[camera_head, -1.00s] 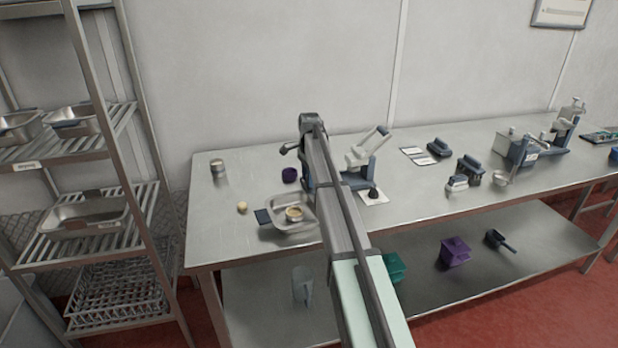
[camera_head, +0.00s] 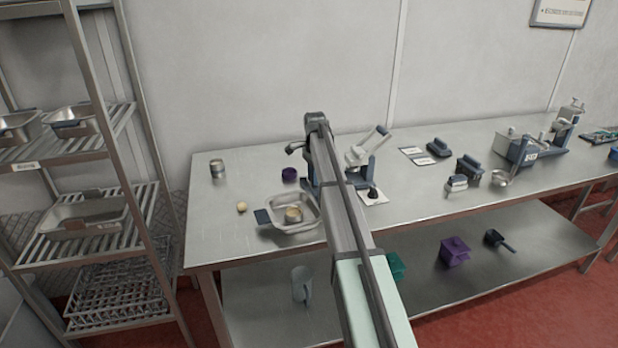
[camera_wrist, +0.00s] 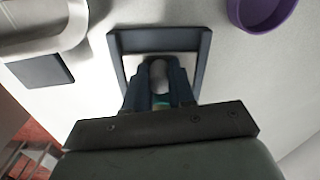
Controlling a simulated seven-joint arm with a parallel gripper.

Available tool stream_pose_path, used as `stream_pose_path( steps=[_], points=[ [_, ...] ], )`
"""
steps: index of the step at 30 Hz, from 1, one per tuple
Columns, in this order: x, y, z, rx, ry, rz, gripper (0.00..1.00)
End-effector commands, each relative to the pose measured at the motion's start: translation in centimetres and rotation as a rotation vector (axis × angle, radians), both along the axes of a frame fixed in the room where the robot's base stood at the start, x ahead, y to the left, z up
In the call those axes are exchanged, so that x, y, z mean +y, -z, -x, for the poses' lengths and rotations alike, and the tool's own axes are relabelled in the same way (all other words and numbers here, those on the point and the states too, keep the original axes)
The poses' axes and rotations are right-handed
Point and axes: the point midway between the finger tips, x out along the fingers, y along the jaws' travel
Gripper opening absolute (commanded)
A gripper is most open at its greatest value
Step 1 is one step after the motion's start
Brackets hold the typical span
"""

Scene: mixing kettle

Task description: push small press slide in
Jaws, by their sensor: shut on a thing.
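In the wrist view, my gripper (camera_wrist: 160,88) has its two dark fingers closed on a small pale grey rounded piece (camera_wrist: 158,72), apparently the handle of the small press slide. A dark blue-grey, three-sided frame (camera_wrist: 160,40) with a pale inside surrounds this piece. How deep the slide sits cannot be told. In the head view, my arm covers the gripper and most of the small press; only a dark blue part (camera_head: 308,172) shows left of the arm.
A purple cup (camera_head: 289,174) stands close behind. A white-and-blue press (camera_head: 366,155) stands just right of my arm.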

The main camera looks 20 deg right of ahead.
Motion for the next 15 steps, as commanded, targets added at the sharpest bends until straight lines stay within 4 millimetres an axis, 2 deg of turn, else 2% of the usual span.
stream_pose_path(
  steps=[3, 7, 15],
  points=[
    [-2.6, 0.0, -0.1, -0.001, 0.003, 0.0, 0.0],
    [-4.7, 0.0, -0.1, -0.001, 0.002, 0.0, 0.0],
    [-5.0, 0.0, 0.0, -0.002, 0.0, 0.0, 0.0]
  ],
)
